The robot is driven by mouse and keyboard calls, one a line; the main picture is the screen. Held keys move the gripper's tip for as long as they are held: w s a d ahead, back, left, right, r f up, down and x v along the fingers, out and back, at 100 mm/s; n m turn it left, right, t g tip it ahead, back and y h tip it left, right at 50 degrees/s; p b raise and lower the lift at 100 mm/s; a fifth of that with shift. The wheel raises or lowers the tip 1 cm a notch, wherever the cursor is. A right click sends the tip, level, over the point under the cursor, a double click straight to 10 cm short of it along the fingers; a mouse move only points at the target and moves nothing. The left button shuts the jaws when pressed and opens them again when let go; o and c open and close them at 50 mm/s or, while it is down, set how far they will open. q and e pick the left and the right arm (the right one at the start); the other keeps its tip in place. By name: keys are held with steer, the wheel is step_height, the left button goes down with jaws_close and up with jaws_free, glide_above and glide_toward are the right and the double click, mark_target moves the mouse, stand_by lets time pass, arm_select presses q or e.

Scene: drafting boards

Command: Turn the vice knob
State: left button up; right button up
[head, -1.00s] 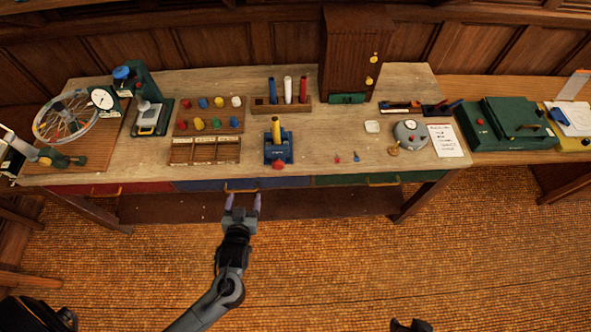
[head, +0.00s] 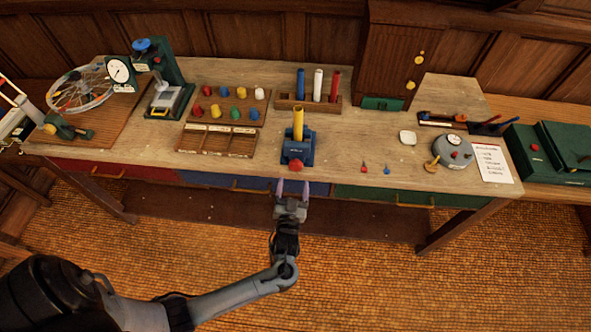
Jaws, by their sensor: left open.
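A blue vice (head: 292,153) stands near the front edge of the workbench. A yellow cylinder (head: 298,122) stands upright in it. The red vice knob (head: 297,165) is on its front face, toward me. My left gripper (head: 292,188) is open and empty, its two purple-tipped fingers pointing at the bench. In the picture it is just below the knob, at the bench's front edge, and apart from the knob. My right gripper is not in view.
A rack of blue, white and red cylinders (head: 308,101) is behind the vice. Coloured knobs and a compartment tray (head: 214,142) lie left. Small red and blue pieces and a round dial device (head: 453,150) are right. Drawers with handles (head: 415,205) line the front.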

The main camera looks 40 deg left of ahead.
mark_target(296, 168)
arm_select(q)
steer(key=shift+x, duration=3.45)
steer(key=shift+c, duration=0.4)
steer(key=c, duration=1)
steer(key=shift+o, duration=0.2)
steer(key=shift+r+m+p, duration=0.15)
steer(key=shift+m+p, duration=0.45)
steer(key=shift+m, duration=0.2)
steer(key=shift+m+p, duration=0.4)
steer(key=shift+m, duration=0.7)
